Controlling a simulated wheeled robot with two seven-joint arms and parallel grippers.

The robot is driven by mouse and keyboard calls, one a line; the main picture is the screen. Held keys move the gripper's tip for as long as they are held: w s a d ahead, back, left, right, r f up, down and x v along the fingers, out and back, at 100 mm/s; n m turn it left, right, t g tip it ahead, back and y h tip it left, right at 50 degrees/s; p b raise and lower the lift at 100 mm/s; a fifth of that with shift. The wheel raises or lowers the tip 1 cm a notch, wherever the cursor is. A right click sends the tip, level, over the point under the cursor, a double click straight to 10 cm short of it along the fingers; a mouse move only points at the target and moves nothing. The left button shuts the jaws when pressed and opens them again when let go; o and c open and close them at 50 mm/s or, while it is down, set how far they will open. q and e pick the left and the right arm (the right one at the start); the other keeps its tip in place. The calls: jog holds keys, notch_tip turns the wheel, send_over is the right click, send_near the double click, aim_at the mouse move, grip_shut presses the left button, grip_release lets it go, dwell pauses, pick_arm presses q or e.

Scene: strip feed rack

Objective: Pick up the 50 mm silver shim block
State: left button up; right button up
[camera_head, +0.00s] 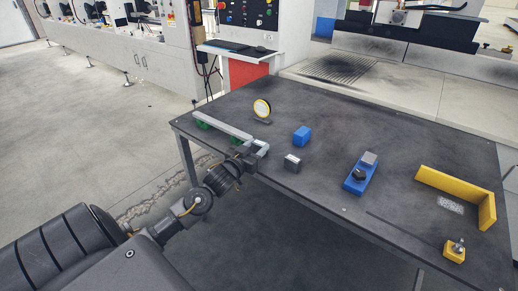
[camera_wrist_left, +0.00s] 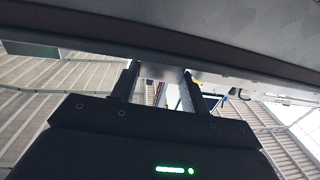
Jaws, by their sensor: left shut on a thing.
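My left gripper (camera_head: 257,151) is at the table's near left edge, close to the right end of a long silver bar. It is shut on a small silver block (camera_head: 262,145). In the left wrist view, the two dark fingers of the left gripper (camera_wrist_left: 162,88) stand either side of a pale grey block face (camera_wrist_left: 160,72). The fingers hide part of the block, and I cannot read its size. A separate small silver-grey block (camera_head: 292,163) sits on the table to the right of the gripper. My right gripper is not in view.
The long silver bar (camera_head: 222,125) rests on green supports on the dark table (camera_head: 330,220). The table's front middle is clear.

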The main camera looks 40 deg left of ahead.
pick_arm(q)
jog(key=shift+r, duration=0.2)
